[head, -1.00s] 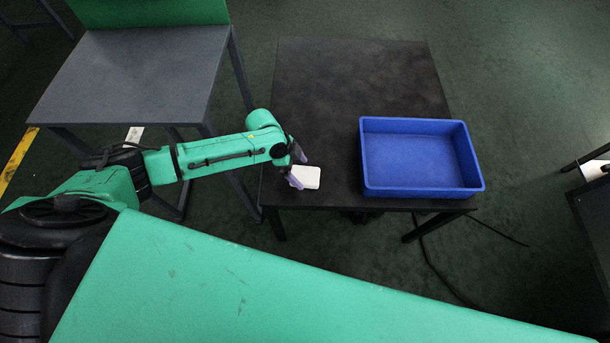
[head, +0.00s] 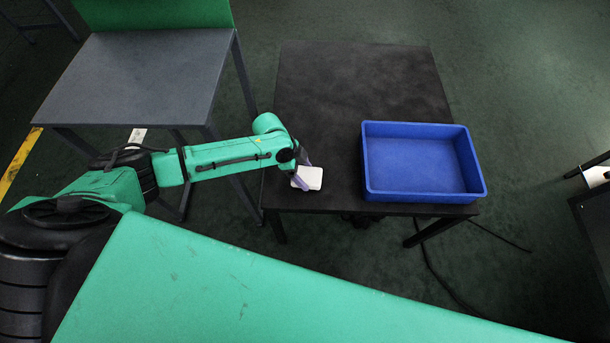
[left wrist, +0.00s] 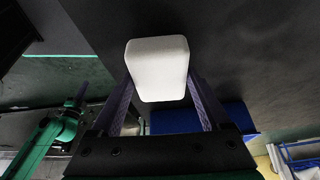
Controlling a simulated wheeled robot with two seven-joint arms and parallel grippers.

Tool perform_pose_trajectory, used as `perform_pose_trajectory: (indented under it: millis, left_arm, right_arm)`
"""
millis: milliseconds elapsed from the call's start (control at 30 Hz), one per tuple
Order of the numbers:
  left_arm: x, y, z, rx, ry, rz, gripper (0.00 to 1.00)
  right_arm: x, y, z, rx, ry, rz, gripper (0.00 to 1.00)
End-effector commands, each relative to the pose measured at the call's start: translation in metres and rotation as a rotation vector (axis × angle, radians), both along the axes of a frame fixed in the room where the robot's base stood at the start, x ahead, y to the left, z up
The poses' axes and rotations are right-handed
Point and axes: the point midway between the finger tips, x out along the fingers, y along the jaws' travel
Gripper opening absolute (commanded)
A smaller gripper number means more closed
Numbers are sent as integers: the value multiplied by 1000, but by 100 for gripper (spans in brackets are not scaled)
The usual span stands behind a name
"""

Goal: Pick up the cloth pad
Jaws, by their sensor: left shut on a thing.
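The cloth pad (head: 311,177) is a small white rounded block at the left front of the black table (head: 360,85). My left gripper (head: 302,176) is at the pad and shut on it. In the left wrist view the pad (left wrist: 158,66) sits between the two purple fingers of the left gripper (left wrist: 160,88). Whether the pad touches the table top or is just above it I cannot tell. My right gripper is not in view.
A blue empty tray (head: 420,196) stands on the table to the right of the pad. A grey table (head: 135,75) with a green back panel stands at the left. The back half of the black table is bare.

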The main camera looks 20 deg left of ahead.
Motion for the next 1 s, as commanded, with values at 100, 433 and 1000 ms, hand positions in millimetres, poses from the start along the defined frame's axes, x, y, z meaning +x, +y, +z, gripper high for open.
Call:
perform_pose_trajectory:
  millis: [100, 433, 1000]
  left_arm:
    - [1, 1, 37, 0, -5, -2, 25]
    - [1, 0, 153, 1, -6, -3, 25]
    - [0, 0, 181, 0, -2, -1, 36]
  right_arm:
    - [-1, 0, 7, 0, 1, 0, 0]
    - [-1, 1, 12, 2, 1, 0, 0]
    - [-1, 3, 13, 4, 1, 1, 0]
